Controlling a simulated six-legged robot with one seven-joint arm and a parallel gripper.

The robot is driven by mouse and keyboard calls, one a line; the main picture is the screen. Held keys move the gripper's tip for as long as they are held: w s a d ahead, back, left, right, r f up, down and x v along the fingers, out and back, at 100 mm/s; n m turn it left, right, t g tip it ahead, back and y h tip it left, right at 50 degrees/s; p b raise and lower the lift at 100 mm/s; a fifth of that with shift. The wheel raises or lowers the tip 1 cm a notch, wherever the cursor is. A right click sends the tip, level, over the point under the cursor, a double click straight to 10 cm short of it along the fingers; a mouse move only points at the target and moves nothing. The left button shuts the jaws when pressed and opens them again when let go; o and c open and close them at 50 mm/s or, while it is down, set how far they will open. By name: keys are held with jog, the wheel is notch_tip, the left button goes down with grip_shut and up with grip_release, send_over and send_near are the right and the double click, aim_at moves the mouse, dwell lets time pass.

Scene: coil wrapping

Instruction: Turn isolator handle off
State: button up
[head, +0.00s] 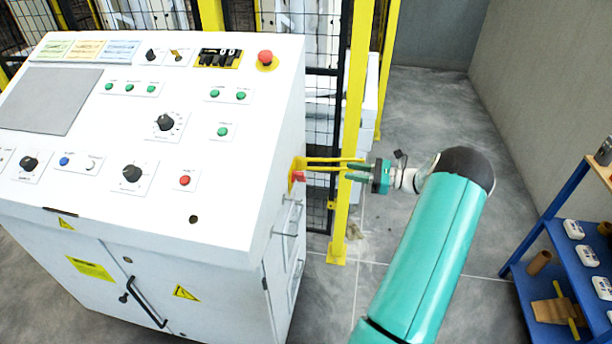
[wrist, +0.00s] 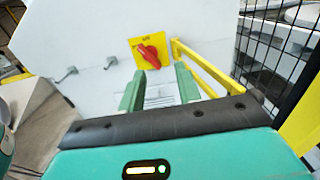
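The isolator handle (head: 299,176) is a red knob on a yellow plate on the right side wall of the white control cabinet (head: 285,115). In the wrist view the red handle (wrist: 149,55) sits diagonally on its yellow plate (wrist: 138,44), straight ahead of my fingers. My gripper (head: 357,171) is to the right of the handle and points at it. In the wrist view my gripper (wrist: 159,70) has its two green fingers wide apart, with nothing between them. A gap remains between the fingertips and the handle.
A yellow bar (wrist: 205,68) runs out from the cabinet wall, close on the right of my fingers. A blue shelf (head: 545,225) stands far right. Grey floor between is clear.

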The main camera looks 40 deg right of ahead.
jog(key=shift+v, duration=1.2)
jog(key=v, duration=1.4)
jog(key=shift+w, duration=0.15)
jog(key=shift+d, duration=0.15)
jog(key=n, duration=0.6)
send_near(299, 177)
jog(key=d+x, duration=0.1)
jog(key=x, duration=0.7)
jog(key=shift+w+f+g+y, duration=0.4)
jog(key=shift+w+f, duration=0.1)
jog(key=shift+c, duration=0.4)
grip_shut()
